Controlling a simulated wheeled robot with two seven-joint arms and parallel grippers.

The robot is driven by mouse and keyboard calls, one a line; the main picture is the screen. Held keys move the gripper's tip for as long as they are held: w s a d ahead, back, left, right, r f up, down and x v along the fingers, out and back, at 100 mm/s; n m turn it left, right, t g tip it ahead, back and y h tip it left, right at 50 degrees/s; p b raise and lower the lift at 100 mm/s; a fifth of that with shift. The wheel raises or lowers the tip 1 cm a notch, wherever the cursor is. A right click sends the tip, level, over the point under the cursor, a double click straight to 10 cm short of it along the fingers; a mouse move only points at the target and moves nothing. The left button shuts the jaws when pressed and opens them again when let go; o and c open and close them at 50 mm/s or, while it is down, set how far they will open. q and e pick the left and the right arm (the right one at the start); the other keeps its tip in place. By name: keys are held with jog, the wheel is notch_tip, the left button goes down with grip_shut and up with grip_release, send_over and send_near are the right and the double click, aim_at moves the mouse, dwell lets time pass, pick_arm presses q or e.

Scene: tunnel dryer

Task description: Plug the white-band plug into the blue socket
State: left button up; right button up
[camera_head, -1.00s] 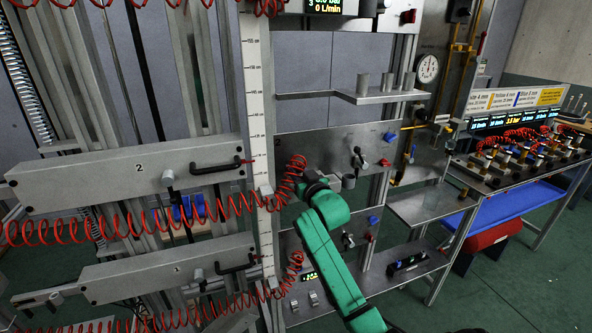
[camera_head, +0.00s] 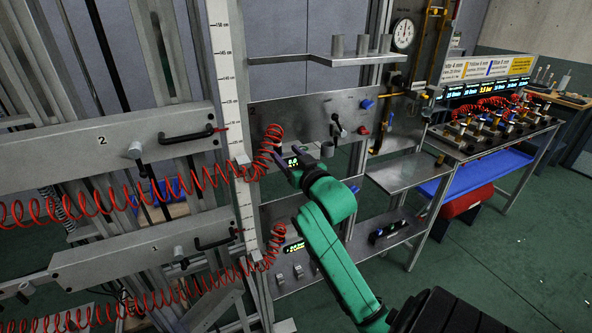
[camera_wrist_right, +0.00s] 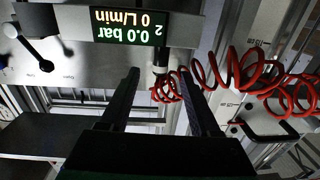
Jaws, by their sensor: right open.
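My right gripper (camera_head: 283,160) is at the upper panel, by the end of a coiled red hose (camera_head: 268,145). In the right wrist view its two fingers (camera_wrist_right: 163,90) are apart, with nothing clearly held between them. A dark plug-like fitting (camera_wrist_right: 160,57) hangs below the display, just beyond the gap between the fingers, with red hose coils around it. Blue parts show on the upper panel (camera_head: 367,104) and on a black block (camera_head: 390,230) on the lower shelf. I cannot tell whether any is the blue socket. My left gripper is out of view.
A display (camera_wrist_right: 128,25) reading 0.0 bar sits close above the fingers. A vertical scale (camera_head: 229,80) and numbered beams (camera_head: 100,145) stand left. Red hoses hang across them. A metal shelf (camera_head: 320,58) juts out above. A bench with fittings (camera_head: 490,145) stands right; green floor is clear there.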

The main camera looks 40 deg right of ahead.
jog(key=b+v, duration=0.1)
jog(key=v, duration=0.4)
jog(key=shift+s, duration=0.2)
